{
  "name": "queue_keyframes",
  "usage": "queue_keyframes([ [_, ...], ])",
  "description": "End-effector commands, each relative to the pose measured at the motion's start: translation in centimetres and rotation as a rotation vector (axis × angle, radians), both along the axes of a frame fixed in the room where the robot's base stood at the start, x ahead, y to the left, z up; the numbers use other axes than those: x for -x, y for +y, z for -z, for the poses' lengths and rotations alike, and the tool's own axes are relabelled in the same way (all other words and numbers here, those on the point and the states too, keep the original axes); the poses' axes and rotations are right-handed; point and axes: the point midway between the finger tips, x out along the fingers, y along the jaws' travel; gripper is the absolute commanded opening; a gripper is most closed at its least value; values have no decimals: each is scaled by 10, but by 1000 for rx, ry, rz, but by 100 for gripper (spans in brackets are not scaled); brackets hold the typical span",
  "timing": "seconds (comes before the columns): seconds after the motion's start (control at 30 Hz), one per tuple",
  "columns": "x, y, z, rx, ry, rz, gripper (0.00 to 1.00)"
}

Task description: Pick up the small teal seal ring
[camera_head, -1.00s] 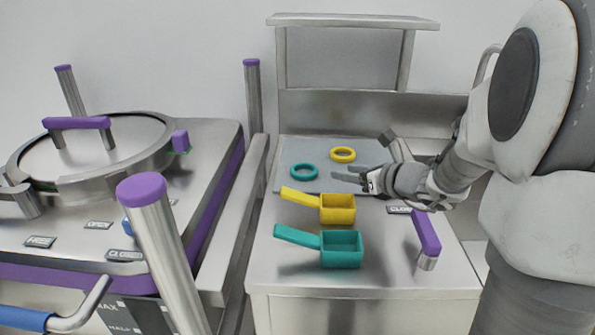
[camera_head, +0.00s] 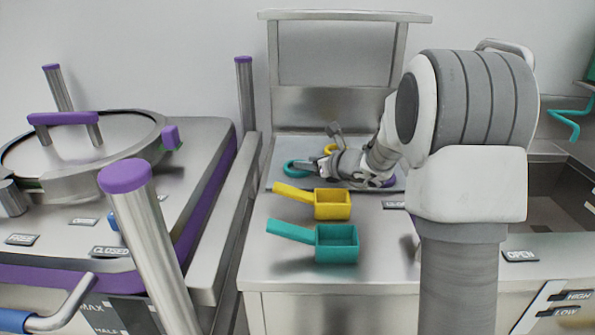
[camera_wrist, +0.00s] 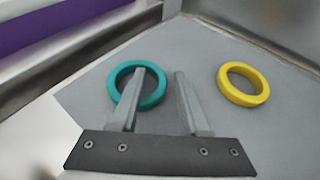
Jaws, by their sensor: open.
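The teal seal ring (camera_wrist: 116,82) lies flat on the grey mat in the wrist view. It also shows in the head view (camera_head: 288,169), partly hidden by my gripper. My gripper (camera_wrist: 160,72) is open and empty. In the wrist view its left finger overlaps the right part of the teal ring, and its right finger is over bare mat between the two rings. I cannot tell the finger height above the ring. In the head view my gripper (camera_head: 303,168) reaches in from the right over the mat.
A yellow ring (camera_wrist: 243,99) lies on the mat to the right of the teal one. In the head view, a yellow scoop (camera_head: 332,218) and a teal scoop (camera_head: 337,258) stand in front of the mat. A metal wall rises behind. A rail and the lidded vessel (camera_head: 95,150) are at left.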

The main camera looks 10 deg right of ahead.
Motion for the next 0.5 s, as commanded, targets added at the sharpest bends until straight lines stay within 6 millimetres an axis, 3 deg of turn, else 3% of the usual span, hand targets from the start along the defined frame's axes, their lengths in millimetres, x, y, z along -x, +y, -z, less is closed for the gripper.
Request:
queue_keyframes([
  [0.23,-1,1,0,0,0,0,44],
  [0.4,-1,0,0,0,0,0,13],
  [0.5,-1,0,0,0,0,0,0],
])
